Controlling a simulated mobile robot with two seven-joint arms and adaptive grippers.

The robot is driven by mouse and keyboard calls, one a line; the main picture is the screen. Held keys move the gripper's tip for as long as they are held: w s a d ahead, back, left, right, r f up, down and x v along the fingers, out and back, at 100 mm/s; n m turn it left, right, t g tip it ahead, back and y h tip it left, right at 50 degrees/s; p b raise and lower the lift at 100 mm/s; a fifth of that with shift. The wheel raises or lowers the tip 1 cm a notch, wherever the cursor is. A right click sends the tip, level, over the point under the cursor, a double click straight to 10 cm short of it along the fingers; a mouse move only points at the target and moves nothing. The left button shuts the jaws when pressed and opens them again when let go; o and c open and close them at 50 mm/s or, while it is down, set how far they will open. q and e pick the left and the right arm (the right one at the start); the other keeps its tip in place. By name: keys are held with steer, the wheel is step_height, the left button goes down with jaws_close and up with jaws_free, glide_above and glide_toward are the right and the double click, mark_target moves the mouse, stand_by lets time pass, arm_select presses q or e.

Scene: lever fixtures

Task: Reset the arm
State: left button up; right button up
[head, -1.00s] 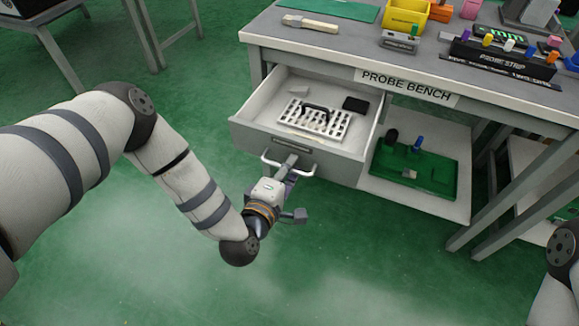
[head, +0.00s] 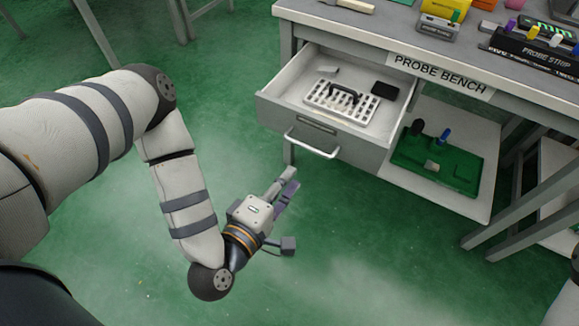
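My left arm (head: 188,190) comes in from the left and bends at the elbow. My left gripper (head: 291,181) is in front of the drawer, below and left of its handle (head: 313,143). Its two fingers point up and right, look slightly apart and hold nothing. Green floor shows between the gripper and the handle. The grey drawer (head: 290,117) of the probe bench stands pulled out. Inside are a white slotted rack (head: 322,97) with a black handle, a black block (head: 385,89) and a small pale piece. My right gripper is out of view.
The bench top (head: 385,33) carries a yellow bin (head: 444,12) and a probe strip (head: 535,50). A shelf (head: 475,203) right of the drawer holds a green tray (head: 428,172). Bench legs stand at right. The green floor (head: 350,260) before the drawer is clear.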

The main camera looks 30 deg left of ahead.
arm_select(q)
steer(key=s+d+f+m+g+h+p, duration=0.2)
steer(key=s+m+g+p, duration=0.1)
steer(key=s+m+g, duration=0.4)
steer(key=s+d+f+m+g+h+p, duration=0.1)
steer(key=s+d+f+m+g+p, duration=0.2)
steer(key=s, duration=0.5)
steer(key=s+a+r+m+g+y+p, duration=0.1)
steer(key=s+a+r+m+g, duration=0.1)
steer(key=s, duration=0.6)
steer(key=s+a+r+m+g+y+p, duration=0.1)
steer(key=s+a+r+m+g+y, duration=0.1)
steer(key=s+a+m+g, duration=0.3)
steer(key=s+a+r+g, duration=0.1)
steer(key=s+a, duration=0.2)
steer(key=s, duration=0.1)
steer(key=shift+a+y, duration=0.3)
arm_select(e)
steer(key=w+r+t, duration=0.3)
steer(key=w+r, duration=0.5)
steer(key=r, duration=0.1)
